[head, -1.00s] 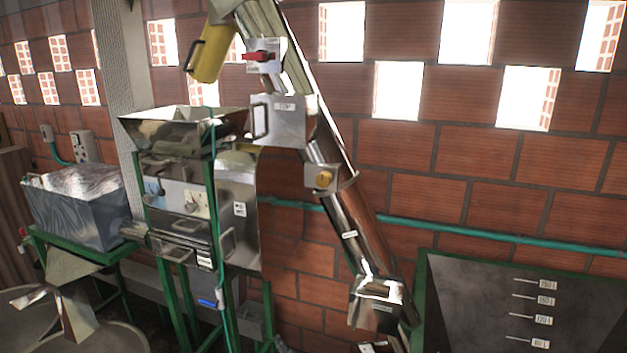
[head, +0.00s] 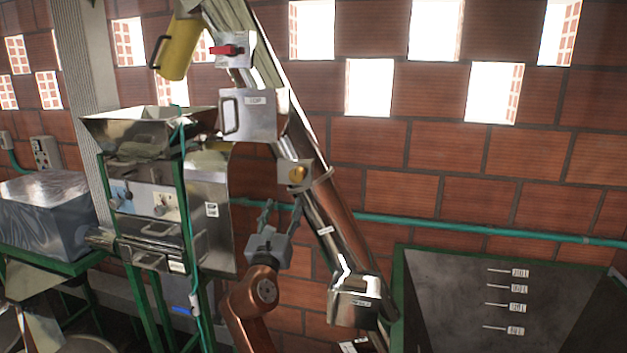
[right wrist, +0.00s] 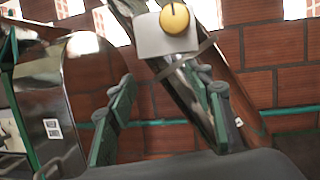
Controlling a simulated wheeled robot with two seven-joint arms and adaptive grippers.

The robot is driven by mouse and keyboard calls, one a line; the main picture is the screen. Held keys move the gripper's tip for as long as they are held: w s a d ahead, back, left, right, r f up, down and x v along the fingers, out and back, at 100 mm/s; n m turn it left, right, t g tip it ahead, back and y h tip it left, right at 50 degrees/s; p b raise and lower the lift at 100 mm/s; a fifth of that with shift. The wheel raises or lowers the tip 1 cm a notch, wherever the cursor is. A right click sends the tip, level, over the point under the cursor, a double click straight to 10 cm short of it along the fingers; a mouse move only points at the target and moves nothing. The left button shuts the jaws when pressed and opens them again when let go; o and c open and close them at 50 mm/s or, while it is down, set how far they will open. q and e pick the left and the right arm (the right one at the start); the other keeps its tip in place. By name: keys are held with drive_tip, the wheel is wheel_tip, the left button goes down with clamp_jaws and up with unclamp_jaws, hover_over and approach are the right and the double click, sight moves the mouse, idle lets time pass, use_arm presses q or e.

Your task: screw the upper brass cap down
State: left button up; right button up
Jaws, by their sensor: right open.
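The upper brass cap (head: 297,174) sits on a metal plate partway up the slanted steel elevator tube (head: 327,213). In the right wrist view the brass cap (right wrist: 174,18) shows as a round yellow knob near the top, beyond and above the fingertips. My right gripper (head: 282,208) is open and empty, below and a little left of the cap, with its fingers pointing up. In the right wrist view the two green-padded fingers of this gripper (right wrist: 162,85) stand wide apart with nothing between them. My left gripper is not in view.
The steel pulper (head: 160,190) on its green frame stands left of my right arm. A steel box (head: 352,300) sits low on the tube. A dark hopper (head: 450,300) stands at the right. A green pipe (head: 450,225) runs along the brick wall behind.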

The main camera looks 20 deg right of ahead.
sight(295, 177)
wheel_tip(295, 177, up, 6)
drive_tip(key=s+d+h, duration=0.1)
drive_tip(key=s+h, duration=0.1)
drive_tip(key=s, duration=0.1)
drive_tip(key=x, duration=0.4)
drive_tip(key=p+x, duration=0.1)
drive_tip(key=x, duration=0.1)
drive_tip(key=shift+w+f, duration=0.15)
drive_tip(key=shift+f, duration=0.1)
drive_tip(key=shift+w+d+r, duration=0.15)
drive_tip(key=shift+w+d, duration=0.15)
drive_tip(key=shift+w, duration=0.15)
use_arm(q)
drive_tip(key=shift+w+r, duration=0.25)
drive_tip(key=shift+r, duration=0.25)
use_arm(e)
drive_tip(key=shift+c, duration=0.6)
drive_tip(key=c, duration=1)
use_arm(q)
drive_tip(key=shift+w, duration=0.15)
use_arm(e)
drive_tip(key=shift+c, duration=0.2)
